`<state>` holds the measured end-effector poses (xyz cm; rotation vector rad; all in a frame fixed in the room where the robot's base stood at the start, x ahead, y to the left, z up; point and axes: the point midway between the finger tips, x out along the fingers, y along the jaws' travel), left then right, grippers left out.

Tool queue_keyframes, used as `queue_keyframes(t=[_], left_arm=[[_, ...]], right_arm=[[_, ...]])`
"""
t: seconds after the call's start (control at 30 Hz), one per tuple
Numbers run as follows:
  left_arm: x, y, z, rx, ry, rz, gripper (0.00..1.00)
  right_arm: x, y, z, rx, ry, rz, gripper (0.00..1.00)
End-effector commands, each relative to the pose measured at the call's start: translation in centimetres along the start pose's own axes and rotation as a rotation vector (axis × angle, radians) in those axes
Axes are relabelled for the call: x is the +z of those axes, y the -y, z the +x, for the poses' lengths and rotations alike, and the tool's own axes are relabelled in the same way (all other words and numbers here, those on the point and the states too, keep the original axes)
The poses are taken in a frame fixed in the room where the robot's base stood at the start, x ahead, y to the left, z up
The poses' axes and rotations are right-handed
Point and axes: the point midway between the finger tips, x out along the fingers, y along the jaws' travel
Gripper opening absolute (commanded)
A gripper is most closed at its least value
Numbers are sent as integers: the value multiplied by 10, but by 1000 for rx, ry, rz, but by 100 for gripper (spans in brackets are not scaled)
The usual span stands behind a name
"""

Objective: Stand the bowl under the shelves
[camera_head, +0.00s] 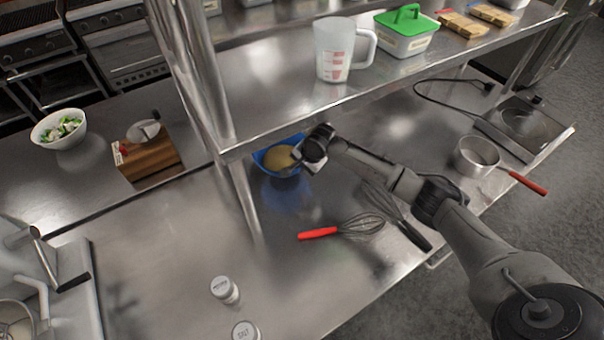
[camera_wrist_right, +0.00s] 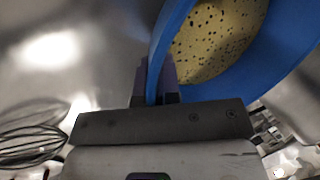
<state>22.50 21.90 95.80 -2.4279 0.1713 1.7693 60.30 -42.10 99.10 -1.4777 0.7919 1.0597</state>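The blue bowl (camera_head: 262,160) holds a pale yellow, dark-specked mixture and is roughly upright below the edge of the lower shelf (camera_head: 270,100). A blue reflection shows on the steel table under it; I cannot tell whether its base touches the table. My right gripper (camera_head: 299,160) is at the bowl's near right side. In the right wrist view, the right gripper's fingers (camera_wrist_right: 155,82) sit on both sides of the rim of the bowl (camera_wrist_right: 262,65), shut on it. My left gripper is not in view.
A shelf post (camera_head: 243,195) stands just left of the bowl. A red-handled whisk (camera_head: 345,229), a second whisk (camera_head: 388,207) and a saucepan (camera_head: 477,157) lie to the right. Shakers (camera_head: 224,290) stand in front.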

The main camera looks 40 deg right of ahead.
Motion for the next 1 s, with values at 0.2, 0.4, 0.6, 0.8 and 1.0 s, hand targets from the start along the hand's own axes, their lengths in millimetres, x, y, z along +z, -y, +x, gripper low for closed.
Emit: queue_keyframes(t=[0.2, 0.4, 0.6, 0.8, 1.0], left_arm=[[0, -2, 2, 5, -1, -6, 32], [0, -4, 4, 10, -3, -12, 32], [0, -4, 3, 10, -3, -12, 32], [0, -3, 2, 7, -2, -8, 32], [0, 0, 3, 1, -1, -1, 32]], right_arm=[[0, -6, 16, -2, 0, 0, 0], [0, -14, 35, -3, 0, 0, 0], [0, -14, 35, -5, 0, 0, 0], [0, -15, 38, -4, 1, 1, 0], [0, -16, 39, 0, 0, 0, 23]])
